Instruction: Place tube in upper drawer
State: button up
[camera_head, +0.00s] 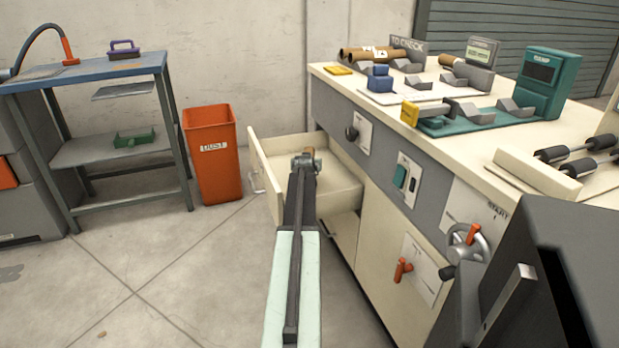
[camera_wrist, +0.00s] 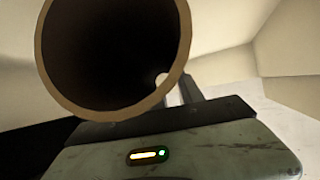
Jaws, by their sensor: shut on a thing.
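The upper drawer (camera_head: 265,174) is pulled out from the left end of the cream cabinet. My arm reaches out over it. My gripper (camera_head: 306,160) is at the drawer, seemingly inside or just above it, and is shut on a brown tube (camera_head: 317,157). In the wrist view the tube (camera_wrist: 62,98) shows end-on, with its dark hollow opening and tan rim towards the camera. Pale walls surround it there. The tube's far end and its contact with the drawer floor are hidden.
An orange dust bin (camera_head: 211,165) stands left of the drawer, near a blue-topped bench (camera_head: 85,75). More brown tubes (camera_head: 368,54) lie on the cabinet top beside a "TO CHECK" sign (camera_head: 407,44). A lower compartment (camera_head: 343,232) is open under the drawer. The floor at left is clear.

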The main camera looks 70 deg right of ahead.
notch_tip(320, 180, down, 4)
jog(key=b, duration=0.3)
jog(key=shift+r, duration=0.25)
jog(key=o, duration=1.4)
jog(key=shift+r, duration=0.1)
jog(key=p+v, duration=0.3)
jog(key=v, duration=0.4)
jog(key=shift+p, duration=0.3)
jog(key=shift+a+r, duration=0.15)
jog(key=shift+a, duration=0.15)
